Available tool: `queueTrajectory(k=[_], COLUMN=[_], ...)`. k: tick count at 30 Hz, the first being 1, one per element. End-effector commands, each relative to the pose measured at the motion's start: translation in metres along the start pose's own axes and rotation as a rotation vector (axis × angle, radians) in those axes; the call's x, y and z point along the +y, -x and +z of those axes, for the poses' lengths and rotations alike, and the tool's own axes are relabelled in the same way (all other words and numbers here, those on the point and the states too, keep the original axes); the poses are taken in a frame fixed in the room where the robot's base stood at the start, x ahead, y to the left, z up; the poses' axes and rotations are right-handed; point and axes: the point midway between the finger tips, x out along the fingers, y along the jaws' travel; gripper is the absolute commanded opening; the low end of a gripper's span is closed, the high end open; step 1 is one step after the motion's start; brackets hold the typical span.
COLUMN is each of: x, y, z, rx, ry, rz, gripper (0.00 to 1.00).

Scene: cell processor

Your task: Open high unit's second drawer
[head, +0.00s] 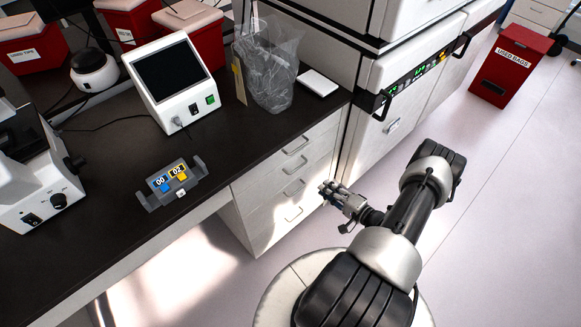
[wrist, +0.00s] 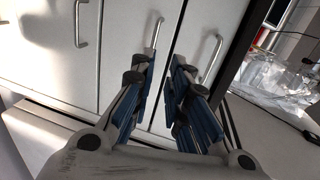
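The white drawer unit (head: 262,212) stands under the black bench, with several drawers stacked, all looking shut. Its second drawer from the top has a metal bar handle (head: 294,168), which also shows in the wrist view (wrist: 154,36). The top drawer's handle (head: 295,146) appears right of it in the tilted wrist view (wrist: 211,58). My gripper (head: 326,188) is in front of the drawers' right side. In the wrist view my gripper (wrist: 162,66) is open and empty, its fingertips apart, with the second handle just beyond them. Contact with the handle does not show.
The black bench top (head: 225,150) overhangs the drawers. On it stand a bag-lined bin (head: 268,75) and a white device with a screen (head: 172,82). A large white machine (head: 375,130) stands right of the drawers. A red bin (head: 512,65) is far right. The floor is clear.

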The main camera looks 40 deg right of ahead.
Motion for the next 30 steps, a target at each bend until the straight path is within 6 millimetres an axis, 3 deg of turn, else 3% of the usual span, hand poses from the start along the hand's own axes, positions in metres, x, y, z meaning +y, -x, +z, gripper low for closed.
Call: queueTrajectory(k=[4,8,24,30], x=[0.011,0.012,0.012,0.012], y=[0.001,-0.014,-0.128,-0.158], z=[-0.001,-0.001,-0.004,-0.005], rx=[0.036,0.032,0.029,0.031], ry=[-0.003,-0.002,-0.001,-0.003], rz=[-0.001,-0.001,-0.002,-0.001], gripper=[0.15,0.15,0.15,0.15])
